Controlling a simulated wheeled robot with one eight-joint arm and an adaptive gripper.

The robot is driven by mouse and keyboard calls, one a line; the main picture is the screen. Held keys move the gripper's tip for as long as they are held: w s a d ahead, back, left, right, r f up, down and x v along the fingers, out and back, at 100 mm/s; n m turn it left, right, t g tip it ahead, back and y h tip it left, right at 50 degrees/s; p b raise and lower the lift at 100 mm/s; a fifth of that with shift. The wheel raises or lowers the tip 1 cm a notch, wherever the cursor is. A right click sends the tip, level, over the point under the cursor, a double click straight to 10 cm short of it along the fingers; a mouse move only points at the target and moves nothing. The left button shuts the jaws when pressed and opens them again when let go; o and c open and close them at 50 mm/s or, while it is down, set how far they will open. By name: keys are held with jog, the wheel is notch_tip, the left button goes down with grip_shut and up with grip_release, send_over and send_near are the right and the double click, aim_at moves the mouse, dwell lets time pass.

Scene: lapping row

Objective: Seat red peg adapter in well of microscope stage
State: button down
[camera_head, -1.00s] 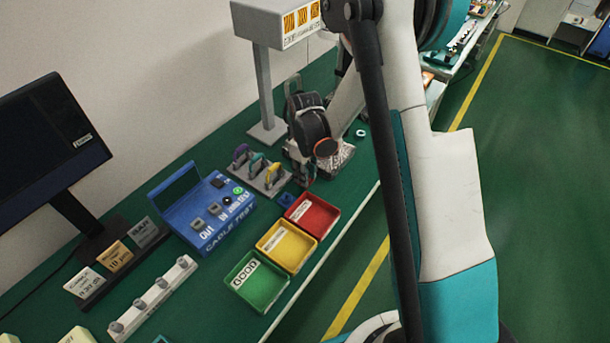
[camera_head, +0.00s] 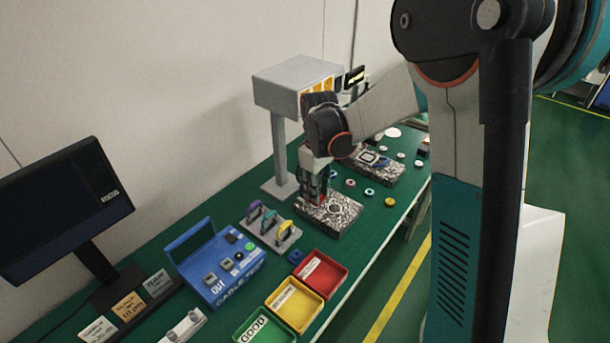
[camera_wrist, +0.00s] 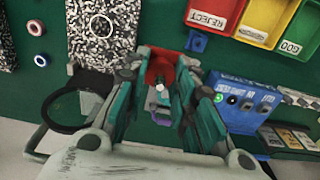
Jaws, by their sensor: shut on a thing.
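My gripper (camera_wrist: 160,80) is shut on the red peg adapter (camera_wrist: 159,63), which shows between the fingertips in the wrist view. In the head view my gripper (camera_head: 315,190) points down at the left edge of a speckled block, with a little red showing at its fingers. The speckled block (camera_head: 343,226) has a round ring or well on top; I take it for the stage. The same block (camera_wrist: 97,45) and its ring lie ahead left of the fingers in the wrist view. The ring is empty. The adapter's lower end is hidden.
A grey post with a box head (camera_head: 290,85) stands close behind my gripper. A rack of coloured handles (camera_head: 270,232), a blue tester (camera_head: 215,265) and the red tray (camera_head: 322,275) are nearer. A second speckled block (camera_head: 385,170) and small rings lie beyond.

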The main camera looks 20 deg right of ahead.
jog(key=shift+r, duration=0.25)
jog(key=s+f+m+b, duration=0.1)
jog(key=s+f+m, duration=0.4)
jog(key=f+m, duration=0.2)
jog(key=shift+s+f, duration=0.3)
jog(key=shift+s, duration=0.05)
